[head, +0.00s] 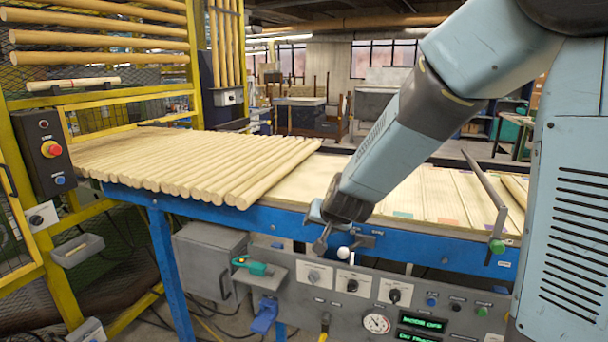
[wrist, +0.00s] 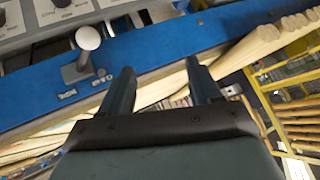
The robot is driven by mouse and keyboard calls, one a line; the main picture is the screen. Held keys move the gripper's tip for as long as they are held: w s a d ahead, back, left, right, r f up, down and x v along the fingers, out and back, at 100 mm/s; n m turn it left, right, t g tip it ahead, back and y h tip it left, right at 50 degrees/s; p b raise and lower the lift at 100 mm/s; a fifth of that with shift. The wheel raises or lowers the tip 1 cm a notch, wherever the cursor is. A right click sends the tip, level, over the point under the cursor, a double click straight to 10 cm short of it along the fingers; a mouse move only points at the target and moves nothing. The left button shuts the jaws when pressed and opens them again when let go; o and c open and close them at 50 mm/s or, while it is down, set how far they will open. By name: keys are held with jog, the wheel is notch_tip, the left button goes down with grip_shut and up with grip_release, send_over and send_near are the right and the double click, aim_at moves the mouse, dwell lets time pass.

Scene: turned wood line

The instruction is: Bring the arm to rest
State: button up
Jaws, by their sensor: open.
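My arm reaches down from the upper right in the head view. My gripper (head: 332,243) is at the front edge of the line, just above the control panel. In the wrist view my gripper (wrist: 161,78) has its two dark fingers apart, with nothing held between them. A white-knobbed lever (head: 343,252) is close to the fingers in the head view. In the wrist view the lever (wrist: 88,39) stands on the blue rail, to the left of both fingers and apart from them.
Several turned wooden rods (head: 195,165) lie side by side on the line at left. The blue rail (head: 440,240) runs along its front, above a control panel (head: 350,285) with dials and buttons. A yellow frame (head: 30,200) is at left.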

jog(key=s+d+r+n+g+h, duration=0.1)
jog(key=s+d+r, duration=0.5)
jog(key=s+d, duration=0.3)
jog(key=s+d+r+g+h, duration=0.1)
jog(key=s+d+r, duration=0.6)
jog(key=s, duration=1)
jog(key=d+g, duration=0.1)
jog(key=d, duration=0.2)
jog(key=shift+n+h, duration=0.4)
jog(key=shift+d, duration=0.1)
